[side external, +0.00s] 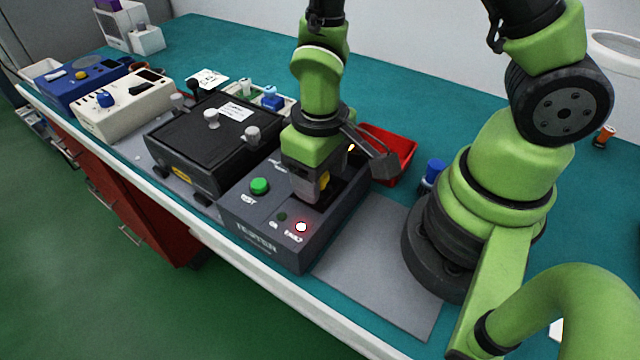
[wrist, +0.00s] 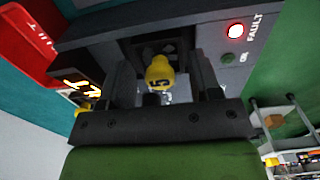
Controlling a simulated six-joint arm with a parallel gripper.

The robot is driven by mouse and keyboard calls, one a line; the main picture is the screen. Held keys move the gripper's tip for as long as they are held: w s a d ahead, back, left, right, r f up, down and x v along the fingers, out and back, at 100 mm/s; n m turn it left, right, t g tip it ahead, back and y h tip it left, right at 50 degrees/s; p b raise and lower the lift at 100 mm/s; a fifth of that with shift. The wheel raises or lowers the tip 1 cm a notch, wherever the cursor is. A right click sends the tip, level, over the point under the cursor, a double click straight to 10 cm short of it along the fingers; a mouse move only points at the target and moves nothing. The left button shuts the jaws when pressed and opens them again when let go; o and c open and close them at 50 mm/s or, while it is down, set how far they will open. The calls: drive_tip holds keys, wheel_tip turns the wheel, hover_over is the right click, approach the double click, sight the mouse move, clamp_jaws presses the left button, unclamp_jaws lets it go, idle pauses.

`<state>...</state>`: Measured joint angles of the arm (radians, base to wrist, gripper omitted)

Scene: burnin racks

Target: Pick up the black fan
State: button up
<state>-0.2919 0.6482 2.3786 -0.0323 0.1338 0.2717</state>
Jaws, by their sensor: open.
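My gripper (side external: 308,192) points down into the recess of the dark grey tester (side external: 262,240). In the wrist view my gripper (wrist: 163,78) is open, with one dark finger on each side of a yellow knob marked 5 (wrist: 159,73). The yellow knob also shows beside the fingers in the side view (side external: 323,181). What the knob sits on is mostly hidden by my gripper.
The tester has a lit red FAULT light (side external: 301,227) and a green button (side external: 260,186). A black lidded box (side external: 200,150) stands left of it. A red bin (side external: 405,145) lies behind. White (side external: 125,105) and blue (side external: 75,85) units stand further left.

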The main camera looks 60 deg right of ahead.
drive_tip(key=shift+f, duration=0.2)
drive_tip(key=c, duration=0.7)
drive_tip(key=shift+o, duration=0.2)
drive_tip(key=shift+r, duration=0.1)
wheel_tip(320, 180, up, 10)
drive_tip(key=shift+f, duration=0.1)
clamp_jaws()
